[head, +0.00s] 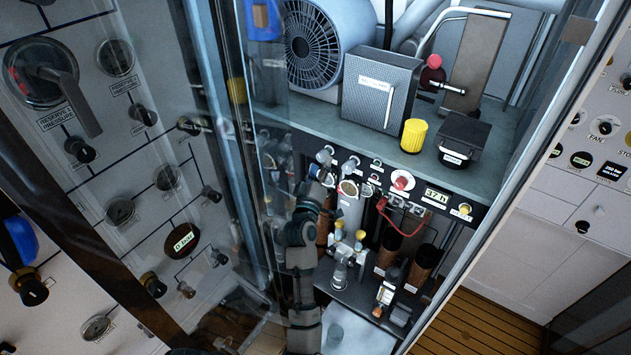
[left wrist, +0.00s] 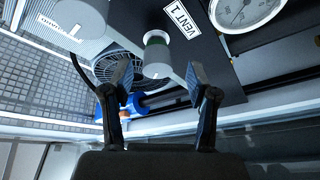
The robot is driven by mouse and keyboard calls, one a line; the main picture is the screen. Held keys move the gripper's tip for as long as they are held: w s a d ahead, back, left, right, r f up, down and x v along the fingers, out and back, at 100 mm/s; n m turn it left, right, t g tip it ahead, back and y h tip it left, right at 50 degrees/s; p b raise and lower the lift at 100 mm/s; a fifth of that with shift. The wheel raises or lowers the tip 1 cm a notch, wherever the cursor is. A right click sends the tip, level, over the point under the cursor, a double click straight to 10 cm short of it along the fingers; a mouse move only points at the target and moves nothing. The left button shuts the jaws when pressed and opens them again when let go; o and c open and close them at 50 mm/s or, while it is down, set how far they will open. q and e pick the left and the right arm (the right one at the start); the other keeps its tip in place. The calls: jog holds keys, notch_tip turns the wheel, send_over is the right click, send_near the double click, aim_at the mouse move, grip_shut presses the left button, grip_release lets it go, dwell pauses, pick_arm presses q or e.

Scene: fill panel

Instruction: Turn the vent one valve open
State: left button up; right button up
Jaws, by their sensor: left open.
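In the left wrist view, the vent one valve (left wrist: 157,58) is a pale grey handle with a green band on its stem. It stands on a dark panel beside the "VENT 1" label (left wrist: 181,19). My left gripper (left wrist: 159,82) is open, with one finger on each side of the handle's near end; I cannot tell whether either finger touches it. In the head view my left gripper (head: 313,190) is at the front panel, below small metal valves (head: 325,156); which of these is vent one is too small to tell. My right gripper is not in view.
A white gauge (left wrist: 245,10) is right of the label, and another grey handle (left wrist: 78,20) is at the left. In the head view, copper cylinders (head: 425,262) and a red hose (head: 395,218) are right of my arm. A transparent pane (head: 235,130) stands to its left.

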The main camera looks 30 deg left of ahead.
pick_arm(q)
jog(key=v, duration=1)
jog(key=shift+s, duration=0.1)
